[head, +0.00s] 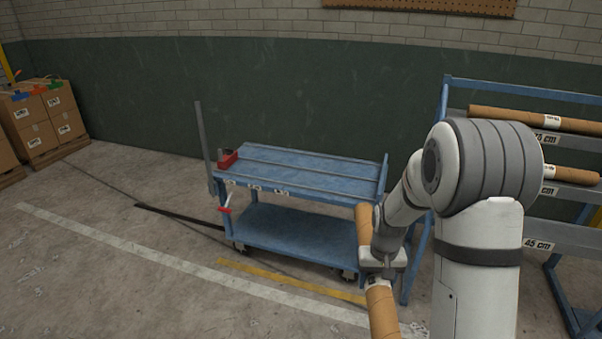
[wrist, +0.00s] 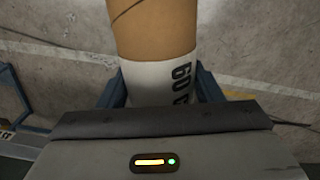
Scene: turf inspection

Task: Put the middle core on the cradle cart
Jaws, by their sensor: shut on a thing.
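My gripper (head: 381,268) is shut on a brown cardboard core (head: 383,310). In the wrist view the core (wrist: 152,28) has a white label band between the blue fingers, with sideways print starting "60". In the head view the core is held clear of the floor, in front of the cart's right end; my gripper hides its middle. The blue cradle cart (head: 300,172) stands left of my arm, with long grooves along its top. No core lies on its visible top.
A blue rack (head: 447,100) stands at right, partly behind my arm. It holds one core (head: 490,115) high up and another (head: 575,174) lower. A red piece (head: 228,160) and grey post (head: 204,140) are at the cart's left end. Boxes (head: 40,120) stand far left; floor at front left is clear.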

